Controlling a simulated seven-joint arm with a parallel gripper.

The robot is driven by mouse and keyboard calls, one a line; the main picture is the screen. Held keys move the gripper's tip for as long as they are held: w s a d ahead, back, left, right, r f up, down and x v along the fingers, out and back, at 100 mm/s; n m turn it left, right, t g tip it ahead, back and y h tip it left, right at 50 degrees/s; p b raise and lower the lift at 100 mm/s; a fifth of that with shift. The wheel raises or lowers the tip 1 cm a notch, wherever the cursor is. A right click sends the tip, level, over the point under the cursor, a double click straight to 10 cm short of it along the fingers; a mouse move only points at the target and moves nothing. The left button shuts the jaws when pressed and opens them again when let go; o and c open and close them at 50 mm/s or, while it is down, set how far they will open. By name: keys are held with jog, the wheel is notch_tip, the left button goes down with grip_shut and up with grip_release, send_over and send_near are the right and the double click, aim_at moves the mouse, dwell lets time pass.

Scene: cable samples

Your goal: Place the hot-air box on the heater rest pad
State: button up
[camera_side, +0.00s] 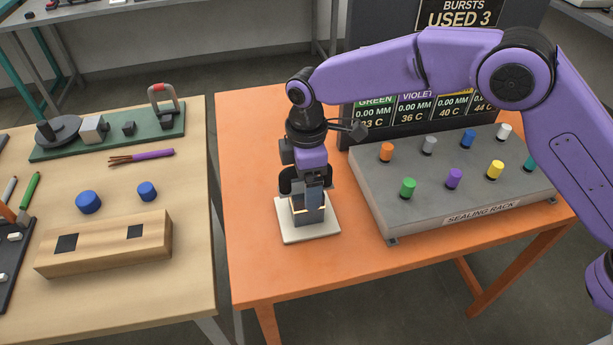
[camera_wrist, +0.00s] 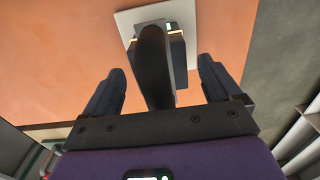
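The hot-air box (camera_side: 309,215), a small dark block with a bright lit strip, is upright over the pale square heater rest pad (camera_side: 325,231) and appears to rest on it. In the wrist view, the box (camera_wrist: 177,50) shows against the pad (camera_wrist: 127,18), with its dark post-like handle (camera_wrist: 154,70) rising toward the camera. My gripper (camera_side: 306,184) is directly above the box, pointing down. In the wrist view, its two fingers (camera_wrist: 162,82) stand wide apart on either side of the handle, with a visible gap on each side. The gripper hides part of the box in the side view.
A grey sealing rack (camera_side: 450,190) with several coloured knobs stands to the right of the pad, with a display panel behind it. The orange table is clear to the left of the pad. A separate wooden table (camera_side: 190,290) stands farther left, across a gap.

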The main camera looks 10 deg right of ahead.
notch_tip(320, 180, up, 12)
jog(key=shift+r, duration=0.15)
dwell(0.5)
jog(key=shift+s+d+r, duration=0.1)
jog(key=shift+d+r, duration=0.05)
jog(key=shift+d, duration=0.05)
jog(key=s+d+f+m, duration=0.1)
jog(key=s+d+m, duration=0.1)
jog(key=s+d, duration=1.2)
jog(key=s+d+f+m, duration=0.1)
jog(key=s+d+m, duration=0.2)
jog(key=s+d, duration=1.2)
jog(key=d, duration=0.7)
jog(key=shift+s+d+f, duration=0.25)
jog(key=shift+d, duration=0.1)
